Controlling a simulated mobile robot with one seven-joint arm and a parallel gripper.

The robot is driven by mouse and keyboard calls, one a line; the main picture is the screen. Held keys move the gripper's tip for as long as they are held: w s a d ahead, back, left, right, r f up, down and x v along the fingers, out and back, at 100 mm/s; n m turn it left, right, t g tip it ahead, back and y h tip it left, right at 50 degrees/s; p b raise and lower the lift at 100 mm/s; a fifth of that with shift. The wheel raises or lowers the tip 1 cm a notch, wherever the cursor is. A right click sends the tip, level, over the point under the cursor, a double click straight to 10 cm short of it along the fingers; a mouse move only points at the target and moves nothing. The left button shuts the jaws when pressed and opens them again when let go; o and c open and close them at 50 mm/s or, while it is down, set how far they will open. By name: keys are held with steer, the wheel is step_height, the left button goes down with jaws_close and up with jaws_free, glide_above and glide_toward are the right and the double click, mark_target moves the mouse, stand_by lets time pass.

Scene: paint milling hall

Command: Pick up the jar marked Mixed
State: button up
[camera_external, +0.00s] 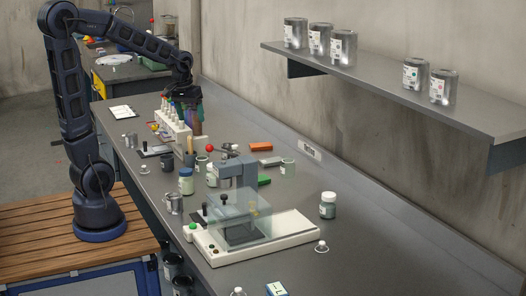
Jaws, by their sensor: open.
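The label writing is too small to read, so I cannot tell which jar is marked Mixed. Another white-lidded jar (328,206) with a pale label stands alone right of the press. A third pale jar (212,175) is partly hidden behind the press.
The press (243,200) with its clear guard and white base fills the middle of the bench. Orange blocks (261,146), cups and small tools lie about.

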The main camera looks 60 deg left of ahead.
steer(key=w+a+f+n+g, duration=0.1)
steer(key=w+a+f+n, duration=0.2)
steer(key=w+a+f, duration=0.3)
steer(key=n+g, duration=0.1)
steer(key=n, duration=0.2)
glide_toward(202, 159)
steer(key=a, duration=0.3)
steer(key=shift+w+d+f, duration=0.1)
steer(key=shift+w+f, duration=0.1)
steer(key=shift+f, duration=1.7)
steer(key=shift+w+a+f, duration=0.1)
steer(key=shift+w+f, duration=0.05)
steer(key=shift+f, duration=1.75)
steer(key=shift+w+d+f, duration=0.1)
steer(key=shift+w+f, duration=0.1)
steer(key=shift+f, duration=1.7)
steer(key=c, duration=1.1)
steer(key=shift+o, duration=0.2)
